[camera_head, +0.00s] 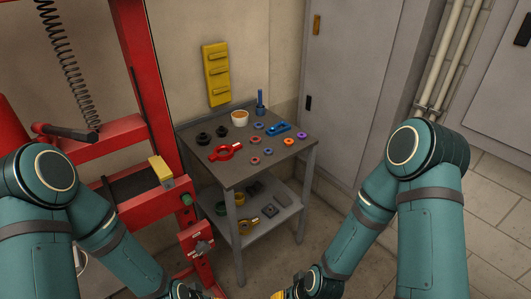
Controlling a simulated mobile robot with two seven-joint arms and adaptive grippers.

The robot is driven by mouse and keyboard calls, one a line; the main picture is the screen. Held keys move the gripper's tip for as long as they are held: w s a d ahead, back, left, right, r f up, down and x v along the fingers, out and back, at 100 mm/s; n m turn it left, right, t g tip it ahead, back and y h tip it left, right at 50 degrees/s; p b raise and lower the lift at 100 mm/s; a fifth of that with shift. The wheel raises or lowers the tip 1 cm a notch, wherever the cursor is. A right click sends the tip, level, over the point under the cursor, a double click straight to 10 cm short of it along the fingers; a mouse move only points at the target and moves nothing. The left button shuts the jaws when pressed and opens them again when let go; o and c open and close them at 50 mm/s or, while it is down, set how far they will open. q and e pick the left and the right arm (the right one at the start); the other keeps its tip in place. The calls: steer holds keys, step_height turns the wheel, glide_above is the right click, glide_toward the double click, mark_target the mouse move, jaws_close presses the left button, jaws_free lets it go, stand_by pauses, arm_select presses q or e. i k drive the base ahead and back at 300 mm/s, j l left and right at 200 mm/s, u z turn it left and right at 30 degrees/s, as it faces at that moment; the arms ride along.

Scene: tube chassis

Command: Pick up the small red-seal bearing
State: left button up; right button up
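Several small ring-shaped bearings lie on the right half of the top of the grey table (240,178). An orange ring (289,141) and a purple ring (302,136) lie to the right. I cannot tell which is the small red-seal bearing. My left gripper (213,292) and my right gripper (279,294) are mostly cut off at the bottom edge, well in front of the table. Their fingers do not show clearly.
A red puller-like tool (226,152), black parts (204,138), a white cup (239,118), a blue tool (279,130) and a blue bottle (260,105) share the tabletop. A lower shelf (276,215) holds more parts. A red press frame (147,85) stands at the left.

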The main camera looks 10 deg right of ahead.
mark_target(254, 160)
steer(key=i+l, duration=0.3)
steer(key=l, duration=0.15)
steer(key=i+l, duration=0.35)
